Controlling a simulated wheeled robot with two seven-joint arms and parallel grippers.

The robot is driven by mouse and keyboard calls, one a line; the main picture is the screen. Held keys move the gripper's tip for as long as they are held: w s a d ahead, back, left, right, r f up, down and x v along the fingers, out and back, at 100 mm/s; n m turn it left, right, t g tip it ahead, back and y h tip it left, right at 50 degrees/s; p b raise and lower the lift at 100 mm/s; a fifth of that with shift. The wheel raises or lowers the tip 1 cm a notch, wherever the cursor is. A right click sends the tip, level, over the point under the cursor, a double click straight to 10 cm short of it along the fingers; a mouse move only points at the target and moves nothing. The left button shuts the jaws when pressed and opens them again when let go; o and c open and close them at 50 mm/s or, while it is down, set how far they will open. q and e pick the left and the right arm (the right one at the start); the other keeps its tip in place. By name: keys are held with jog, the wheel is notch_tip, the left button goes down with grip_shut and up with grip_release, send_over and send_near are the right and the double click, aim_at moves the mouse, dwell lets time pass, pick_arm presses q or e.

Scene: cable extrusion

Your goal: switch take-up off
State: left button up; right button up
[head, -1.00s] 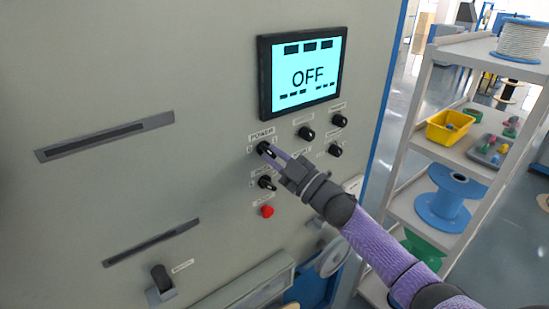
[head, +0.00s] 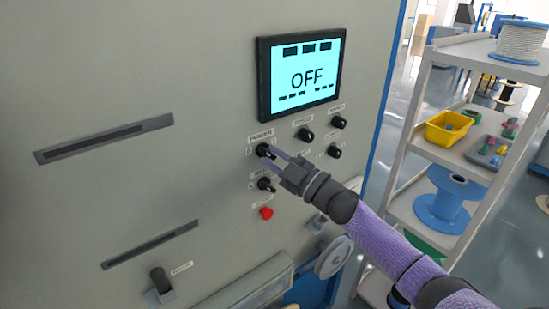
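The cabinet's display (head: 302,76) is lit cyan and reads "OFF". Below it is a black rotary knob labelled POWER (head: 263,150), at the upper left of a group of knobs. My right gripper (head: 270,155) reaches in from the lower right, with its fingertips at the POWER knob. The two fingers show apart; whether they touch the knob is not clear. A second black knob (head: 266,184) sits just below, and a red button (head: 266,213) lies under that. My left gripper is not in view.
Several more knobs, such as one at upper right (head: 339,122), lie right of my gripper. A black lever (head: 161,280) sticks out at the lower left. A shelf rack at right holds a yellow bin (head: 448,127) and a blue spool (head: 444,198).

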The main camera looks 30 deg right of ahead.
jog(key=shift+o, duration=1.2)
jog(key=b+v, duration=0.1)
jog(key=v, duration=0.9)
jog(key=shift+b, duration=0.3)
